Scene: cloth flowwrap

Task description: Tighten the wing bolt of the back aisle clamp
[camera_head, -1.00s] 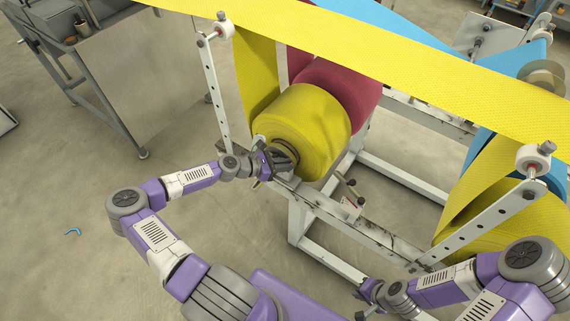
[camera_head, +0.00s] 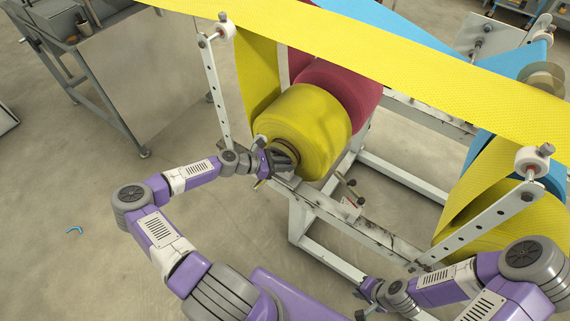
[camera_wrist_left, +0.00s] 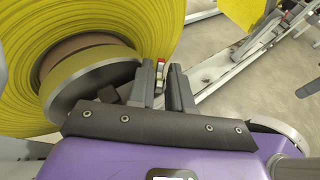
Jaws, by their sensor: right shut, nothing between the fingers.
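My left gripper (camera_head: 285,157) is at the near end of the large yellow roll (camera_head: 318,125), beside its core and end disc (camera_wrist_left: 92,82). In the left wrist view its two dark fingers (camera_wrist_left: 162,84) stand apart, with a small red and white part (camera_wrist_left: 162,68) showing in the gap; I cannot tell whether it is touched. The wing bolt cannot be made out clearly around this gripper. A clamp-like fitting with dark knobs and a red part (camera_head: 350,200) sits on the white frame to the right. My right gripper (camera_head: 366,300) is shut and empty, low in the head view.
The white machine frame (camera_head: 325,205) runs along the near side. A perforated upright (camera_head: 215,95) stands left of the roll, and a slanted perforated bar (camera_head: 490,222) is at the right. A yellow web (camera_head: 400,50) crosses overhead.

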